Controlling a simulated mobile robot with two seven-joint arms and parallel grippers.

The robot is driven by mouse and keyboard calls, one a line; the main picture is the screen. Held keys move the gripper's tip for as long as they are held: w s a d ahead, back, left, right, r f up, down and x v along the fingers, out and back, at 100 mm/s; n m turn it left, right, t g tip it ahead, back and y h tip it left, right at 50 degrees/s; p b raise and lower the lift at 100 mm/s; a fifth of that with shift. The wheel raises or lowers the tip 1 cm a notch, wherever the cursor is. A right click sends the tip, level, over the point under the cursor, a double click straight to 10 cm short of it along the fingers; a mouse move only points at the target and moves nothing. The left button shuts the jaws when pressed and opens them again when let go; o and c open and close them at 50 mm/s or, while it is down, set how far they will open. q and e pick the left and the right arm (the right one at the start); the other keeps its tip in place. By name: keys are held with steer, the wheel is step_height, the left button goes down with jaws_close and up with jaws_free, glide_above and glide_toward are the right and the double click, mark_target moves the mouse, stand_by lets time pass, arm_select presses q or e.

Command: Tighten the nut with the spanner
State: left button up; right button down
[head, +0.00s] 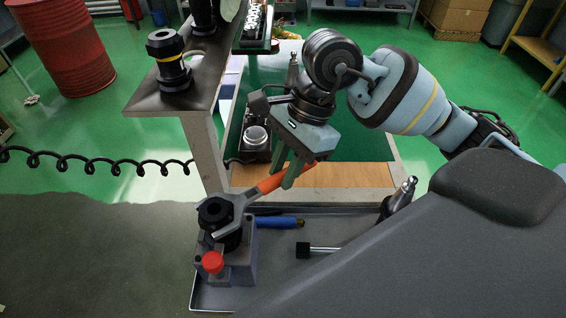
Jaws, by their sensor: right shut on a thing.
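The spanner (265,188) has an orange handle and a grey open-ended head. My right gripper (292,172) is shut on the orange handle, near its far end. The spanner slants down to the left, and its head is at the black nut (215,212). The nut sits on top of a grey fixture block (240,265) with a red knob (213,262). I cannot tell whether the jaws fully enclose the nut. My left gripper is not in view.
The fixture stands on a metal tray (290,298) with a blue-handled tool (278,222) and a black-headed tool (304,250). A dark shelf (150,103) with black tool holders (170,62) is at the upper left. A coiled cable (100,163) hangs left.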

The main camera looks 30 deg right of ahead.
stand_by(0.4)
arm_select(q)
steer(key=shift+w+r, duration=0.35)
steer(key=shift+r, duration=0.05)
arm_select(e)
steer(key=shift+s+r+m+t, duration=0.1)
steer(key=shift+s+m+t, duration=0.2)
steer(key=shift+s+m, duration=0.35)
arm_select(q)
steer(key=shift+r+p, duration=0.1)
steer(key=shift+p, duration=0.2)
arm_select(e)
steer(key=shift+s, duration=0.2)
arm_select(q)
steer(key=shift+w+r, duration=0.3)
arm_select(e)
steer(key=shift+s+m, duration=0.5)
steer(key=shift+m, duration=0.05)
steer(key=shift+s+t, duration=0.1)
steer(key=shift+t, duration=0.2)
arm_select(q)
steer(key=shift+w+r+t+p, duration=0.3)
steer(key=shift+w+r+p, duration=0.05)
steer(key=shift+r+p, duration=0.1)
arm_select(e)
steer(key=shift+s+a+m, duration=0.1)
steer(key=shift+s+m, duration=0.5)
steer(key=shift+s, duration=0.1)
